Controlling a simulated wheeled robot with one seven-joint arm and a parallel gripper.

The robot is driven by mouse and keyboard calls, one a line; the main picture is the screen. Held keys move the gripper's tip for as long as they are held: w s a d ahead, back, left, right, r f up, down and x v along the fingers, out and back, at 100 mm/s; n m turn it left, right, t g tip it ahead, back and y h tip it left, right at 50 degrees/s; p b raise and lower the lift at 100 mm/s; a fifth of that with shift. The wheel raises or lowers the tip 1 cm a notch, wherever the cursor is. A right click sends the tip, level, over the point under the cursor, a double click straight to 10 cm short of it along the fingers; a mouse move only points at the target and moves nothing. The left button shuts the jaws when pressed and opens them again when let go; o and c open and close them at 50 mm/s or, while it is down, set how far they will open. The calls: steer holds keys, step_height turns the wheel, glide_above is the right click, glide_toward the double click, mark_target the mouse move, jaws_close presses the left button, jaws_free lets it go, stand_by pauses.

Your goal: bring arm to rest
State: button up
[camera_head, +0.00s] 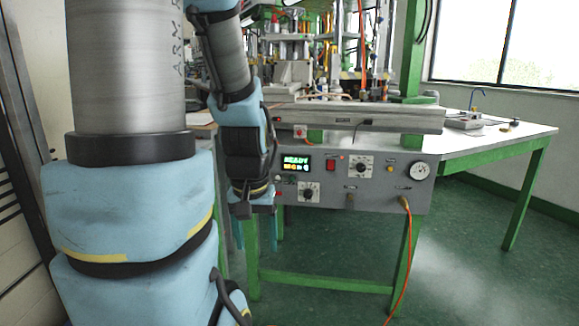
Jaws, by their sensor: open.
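My arm (233,60) reaches down from the top of the head view, with light blue joint covers and grey links. My gripper (257,244) points down in front of the left part of the machine's control panel (385,190). Its two blue fingers are apart, and nothing shows between them. The gripper hangs below the level of the bench top, in front of a green bench leg. My near arm links cover the left part of the view. Whether the gripper touches the bench cannot be told.
The wax injection machine's panel has a lit display (296,163), knobs and a gauge (420,170). An orange cable (408,250) hangs from it to the floor. A green-framed table (500,140) extends right under a window. The green floor (470,270) at front right is clear.

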step_height(320, 180, up, 13)
steer(key=p, duration=1.1)
steer(key=shift+r+p, duration=0.15)
steer(key=shift+p, duration=0.2)
